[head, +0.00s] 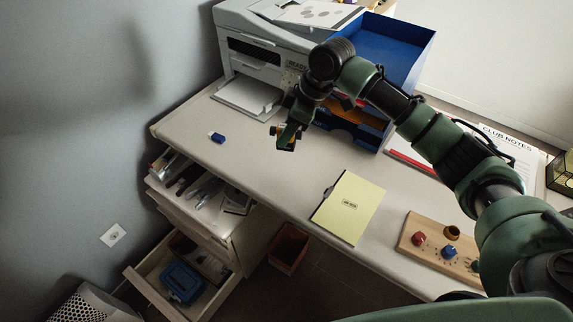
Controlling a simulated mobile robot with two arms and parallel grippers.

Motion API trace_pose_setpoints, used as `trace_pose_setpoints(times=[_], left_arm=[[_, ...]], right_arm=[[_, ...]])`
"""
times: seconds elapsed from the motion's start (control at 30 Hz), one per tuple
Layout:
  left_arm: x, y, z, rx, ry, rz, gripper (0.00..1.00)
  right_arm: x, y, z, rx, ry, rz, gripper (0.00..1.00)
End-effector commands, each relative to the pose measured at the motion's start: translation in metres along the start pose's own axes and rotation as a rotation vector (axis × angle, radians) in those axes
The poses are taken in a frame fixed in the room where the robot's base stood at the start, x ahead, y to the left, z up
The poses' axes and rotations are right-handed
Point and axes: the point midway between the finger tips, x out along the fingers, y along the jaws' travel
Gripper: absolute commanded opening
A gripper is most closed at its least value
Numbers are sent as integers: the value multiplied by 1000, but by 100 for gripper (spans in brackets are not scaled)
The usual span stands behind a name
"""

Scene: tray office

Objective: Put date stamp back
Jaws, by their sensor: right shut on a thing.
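My right gripper (287,138) hangs above the desk in front of the printer, with my right arm reaching in from the right. It is shut on a small dark thing with orange-brown parts, which I take to be the date stamp; the fingers hide much of it. A wooden stamp rack (408,243) lies at the right front of the desk. It holds red (418,239), blue (449,252) and green (475,266) knobbed pieces and has a brown-ringed round spot. A yellow pad (350,222) with a dark printed mark lies left of the rack. My left gripper is out of view.
A white printer (262,55) and a blue letter tray (405,65) stand at the back. A small blue block (217,137) lies on the desk's left part. Two drawers are open: the upper (205,212) and lower (150,285). Club Notes papers (500,145) lie at right.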

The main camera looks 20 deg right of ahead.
Motion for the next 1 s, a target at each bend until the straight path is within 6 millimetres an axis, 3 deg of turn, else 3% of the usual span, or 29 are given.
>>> trace_pose_setpoints(times=[0.1,0.3,0.53,0.77,1.0], left_arm=[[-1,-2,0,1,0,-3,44],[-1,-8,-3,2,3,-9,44],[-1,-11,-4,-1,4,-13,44],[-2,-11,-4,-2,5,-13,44],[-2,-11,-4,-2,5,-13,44]], right_arm=[[30,-1,14,3,-3,-3,4],[64,-1,26,1,0,-1,4],[79,-1,33,1,0,0,4],[109,-1,46,2,-1,0,4],[111,0,46,0,1,1,4]])
